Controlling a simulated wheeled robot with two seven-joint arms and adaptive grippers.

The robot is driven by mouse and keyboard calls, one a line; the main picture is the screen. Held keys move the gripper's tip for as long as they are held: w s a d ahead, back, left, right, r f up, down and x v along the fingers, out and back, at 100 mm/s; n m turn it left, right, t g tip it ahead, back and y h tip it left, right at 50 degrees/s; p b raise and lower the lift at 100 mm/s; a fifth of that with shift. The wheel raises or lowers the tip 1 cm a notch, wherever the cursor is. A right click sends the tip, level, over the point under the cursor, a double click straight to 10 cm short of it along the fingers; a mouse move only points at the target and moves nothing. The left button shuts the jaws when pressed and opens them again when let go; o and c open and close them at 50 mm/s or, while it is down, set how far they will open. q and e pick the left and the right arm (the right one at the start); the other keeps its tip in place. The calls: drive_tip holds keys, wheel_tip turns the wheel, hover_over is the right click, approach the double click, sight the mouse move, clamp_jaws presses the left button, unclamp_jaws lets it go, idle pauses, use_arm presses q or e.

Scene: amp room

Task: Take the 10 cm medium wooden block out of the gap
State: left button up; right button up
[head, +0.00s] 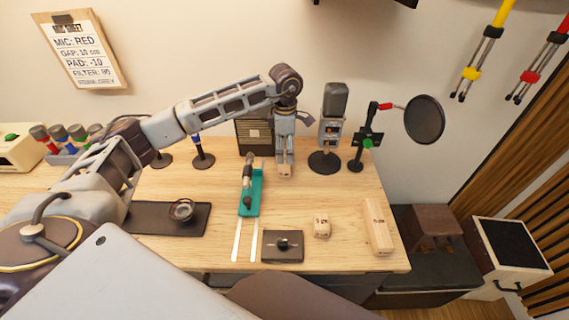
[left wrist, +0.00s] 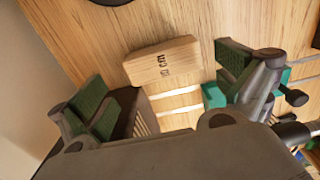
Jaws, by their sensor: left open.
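The medium wooden block (left wrist: 163,62), a pale block marked 10 cm, lies on the wooden tabletop in the left wrist view. In the head view a pale end of it (head: 285,173) shows just under my left gripper (head: 284,160). In the left wrist view my left gripper (left wrist: 160,80) is open, its green-padded fingers to either side of the block. I see no clear contact. White strips (left wrist: 178,102) run beside the block, and the teal carriage (left wrist: 214,96) is near the right finger. In the head view this carriage (head: 256,190) bears a dark device. My right gripper is not in view.
A dark grille box (head: 251,133) stands behind, left of the gripper. A microphone (head: 334,105) on a round base stands close right. A small block (head: 321,226), a long block (head: 378,228) and a knob box (head: 283,246) lie in front. Bare tabletop separates them.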

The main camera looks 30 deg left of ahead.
sight(285, 158)
use_arm(q)
drive_tip(key=shift+s+f+p, duration=0.2)
drive_tip(key=shift+f+p, duration=0.25)
drive_tip(key=shift+f, duration=2.15)
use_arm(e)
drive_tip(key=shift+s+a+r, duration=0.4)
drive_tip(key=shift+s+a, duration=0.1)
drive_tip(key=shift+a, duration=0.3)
use_arm(q)
drive_tip(key=c, duration=0.9)
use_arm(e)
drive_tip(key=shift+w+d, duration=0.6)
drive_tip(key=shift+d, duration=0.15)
